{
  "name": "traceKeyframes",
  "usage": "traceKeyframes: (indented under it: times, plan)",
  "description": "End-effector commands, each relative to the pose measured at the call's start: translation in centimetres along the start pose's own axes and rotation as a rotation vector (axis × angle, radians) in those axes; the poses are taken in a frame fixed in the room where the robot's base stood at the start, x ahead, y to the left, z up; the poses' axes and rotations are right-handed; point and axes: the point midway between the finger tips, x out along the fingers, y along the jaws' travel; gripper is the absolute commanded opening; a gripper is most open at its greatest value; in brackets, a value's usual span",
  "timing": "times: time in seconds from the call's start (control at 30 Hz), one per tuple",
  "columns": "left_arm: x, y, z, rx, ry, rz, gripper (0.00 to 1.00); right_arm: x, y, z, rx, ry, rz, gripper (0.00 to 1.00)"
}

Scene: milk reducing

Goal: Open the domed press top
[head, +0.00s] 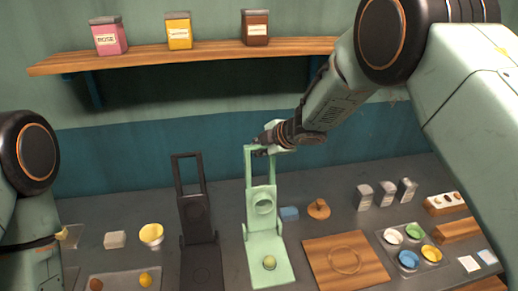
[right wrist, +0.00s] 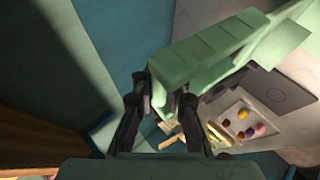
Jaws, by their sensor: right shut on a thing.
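The light green press (head: 261,207) stands on the counter in the middle of the head view. Its top is swung up, and its handle frame rises above the round dome recess. A small round yellow-green piece (head: 269,262) sits on its flat base. My right gripper (head: 262,150) is at the top bar of the handle. In the right wrist view my right gripper (right wrist: 165,104) is shut on the green handle bar (right wrist: 205,50). My left gripper is outside the head view; only part of my left arm shows at the left edge.
A dark press (head: 198,225), also raised, stands just left of the green one. A wooden board (head: 345,262) lies to its right, with a tray of small bowls (head: 409,246) beyond. A yellow bowl (head: 151,234) is at left. A shelf (head: 190,57) spans the wall above.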

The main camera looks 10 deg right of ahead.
Motion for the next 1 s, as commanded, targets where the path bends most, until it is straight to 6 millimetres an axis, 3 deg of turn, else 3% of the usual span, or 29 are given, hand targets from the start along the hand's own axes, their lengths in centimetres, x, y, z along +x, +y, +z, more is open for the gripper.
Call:
traceKeyframes:
  times: [0.03, 0.1, 0.73, 0.77, 1.0]
  plan:
    - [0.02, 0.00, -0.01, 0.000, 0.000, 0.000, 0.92, 0.02, 1.08, 0.03, -0.001, 0.002, 0.017, 0.00]
    - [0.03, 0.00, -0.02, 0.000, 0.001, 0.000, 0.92, 0.28, 1.33, 0.18, -0.001, 0.001, 0.018, 0.00]
    - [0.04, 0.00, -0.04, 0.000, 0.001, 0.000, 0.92, 0.84, 1.89, 0.60, 0.000, -0.004, 0.020, 0.00]
    - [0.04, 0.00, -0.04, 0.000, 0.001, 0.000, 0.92, 0.84, 1.90, 0.60, 0.000, -0.004, 0.020, 0.11]
    - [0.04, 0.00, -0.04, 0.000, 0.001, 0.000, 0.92, 0.92, 1.65, 0.60, 0.000, -0.004, 0.016, 0.31]
